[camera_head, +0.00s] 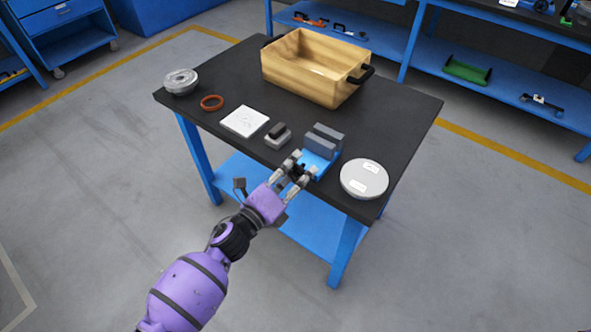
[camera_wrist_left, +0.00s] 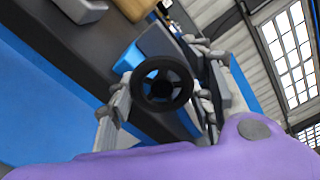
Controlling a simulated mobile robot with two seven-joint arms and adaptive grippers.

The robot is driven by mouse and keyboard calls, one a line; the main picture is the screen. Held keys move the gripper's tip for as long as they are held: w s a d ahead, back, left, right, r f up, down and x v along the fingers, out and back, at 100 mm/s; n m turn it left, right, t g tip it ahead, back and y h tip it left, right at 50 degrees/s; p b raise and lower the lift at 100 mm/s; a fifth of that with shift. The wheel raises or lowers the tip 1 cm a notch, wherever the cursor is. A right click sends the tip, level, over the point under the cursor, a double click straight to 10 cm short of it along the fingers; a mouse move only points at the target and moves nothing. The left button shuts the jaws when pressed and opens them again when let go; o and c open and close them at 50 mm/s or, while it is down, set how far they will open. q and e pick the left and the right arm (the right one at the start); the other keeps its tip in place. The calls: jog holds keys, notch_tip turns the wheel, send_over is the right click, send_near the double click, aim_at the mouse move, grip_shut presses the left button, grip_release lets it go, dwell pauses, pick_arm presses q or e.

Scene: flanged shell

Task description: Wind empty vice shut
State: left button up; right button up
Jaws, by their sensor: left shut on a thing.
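The vice, with a blue body (camera_head: 318,164) and grey jaws (camera_head: 325,140), stands at the front edge of the black table. Its two jaw blocks look close together, and I see no part between them; the exact gap is too small to tell. My left gripper (camera_head: 295,171) is at the vice's near side. In the left wrist view, the black spoked handwheel (camera_wrist_left: 138,92) sits between my left fingers, which are shut on it. The vice's grey and blue body (camera_wrist_left: 128,58) shows behind the wheel. In the head view the gripper mostly hides the wheel. My right gripper is not in view.
A round pale lidded disc (camera_head: 364,180) stands close right of the vice. A small grey block with a dark top (camera_head: 278,135), a white square plate (camera_head: 245,121), an orange ring (camera_head: 212,103) and a metal flanged part (camera_head: 181,81) lie leftward. A wooden crate (camera_head: 305,78) stands behind.

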pick_arm(q)
jog(key=n+p, duration=0.1)
jog(key=n, duration=0.3)
jog(key=shift+f+n, duration=0.1)
jog(key=shift+n, duration=0.2)
jog(key=n, duration=0.4)
jog(key=shift+f+n+p, duration=0.15)
jog(key=shift+n+p, duration=0.15)
jog(key=shift+p, duration=0.1)
jog(key=n, duration=0.4)
jog(key=shift+s+p, duration=0.1)
jog(key=shift+p, duration=0.25)
jog(key=shift+s+d+f+n, duration=0.1)
jog(key=shift+f+n, duration=0.05)
jog(key=shift+n, duration=1.65)
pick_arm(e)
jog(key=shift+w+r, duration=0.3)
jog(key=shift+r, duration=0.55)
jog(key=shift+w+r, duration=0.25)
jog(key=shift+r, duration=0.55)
pick_arm(q)
jog(key=shift+n, duration=0.3)
jog(key=o, duration=1.1)
jog(key=shift+o, duration=0.2)
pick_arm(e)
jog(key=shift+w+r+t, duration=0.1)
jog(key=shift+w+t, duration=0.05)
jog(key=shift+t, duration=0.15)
